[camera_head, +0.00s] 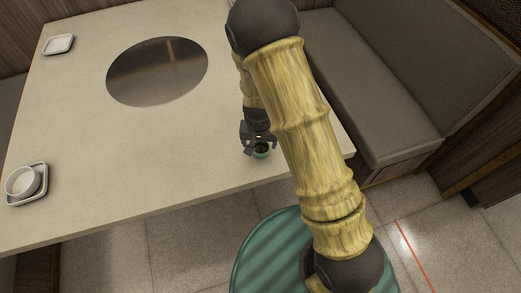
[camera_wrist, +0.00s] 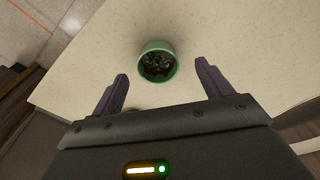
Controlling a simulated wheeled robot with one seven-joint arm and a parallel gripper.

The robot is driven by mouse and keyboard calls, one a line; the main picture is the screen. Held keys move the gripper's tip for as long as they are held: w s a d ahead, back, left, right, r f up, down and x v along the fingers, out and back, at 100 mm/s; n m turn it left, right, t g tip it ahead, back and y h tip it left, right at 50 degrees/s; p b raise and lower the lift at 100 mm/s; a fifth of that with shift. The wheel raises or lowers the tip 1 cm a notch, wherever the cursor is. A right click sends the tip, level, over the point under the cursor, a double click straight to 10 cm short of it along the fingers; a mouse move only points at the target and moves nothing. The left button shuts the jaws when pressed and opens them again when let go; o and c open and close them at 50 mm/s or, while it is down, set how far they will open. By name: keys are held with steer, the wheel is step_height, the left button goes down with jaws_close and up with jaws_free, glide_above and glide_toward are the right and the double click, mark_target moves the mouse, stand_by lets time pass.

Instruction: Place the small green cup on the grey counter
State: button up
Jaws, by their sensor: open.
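The small green cup (camera_head: 261,153) stands upright on the pale table near its front edge in the head view, partly hidden by my gripper (camera_head: 258,147). In the wrist view the green cup (camera_wrist: 158,62) shows from above, with dark contents inside. My gripper (camera_wrist: 163,85) is open, its two dark fingers one on each side below the cup in the picture. The cup sits just beyond the fingertips, and I see no contact. I cannot make out a surface that is clearly the grey counter.
The pale table (camera_head: 130,150) has a dark round plate (camera_head: 157,72) set in it. A white dish (camera_head: 59,44) lies at the back left, and a tray (camera_head: 41,196) with a white bowl (camera_head: 22,181) at the front left. A grey bench (camera_head: 370,90) stands right. The table's middle is clear.

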mark_target(261, 150)
steer(key=shift+f, duration=0.1)
steer(key=shift+w+d+f, duration=0.1)
steer(key=shift+w+f, duration=0.1)
steer(key=shift+f, duration=0.6)
steer(key=shift+w+d+f, duration=0.1)
steer(key=shift+w+f, duration=0.15)
steer(key=shift+f, duration=0.6)
steer(key=shift+w+d+f, duration=0.1)
steer(key=shift+w+f, duration=0.1)
steer(key=shift+f, duration=0.6)
steer(key=c, duration=1.1)
steer(key=shift+r, duration=0.15)
step_height(261, 150, up, 10)
steer(key=shift+p, duration=0.3)
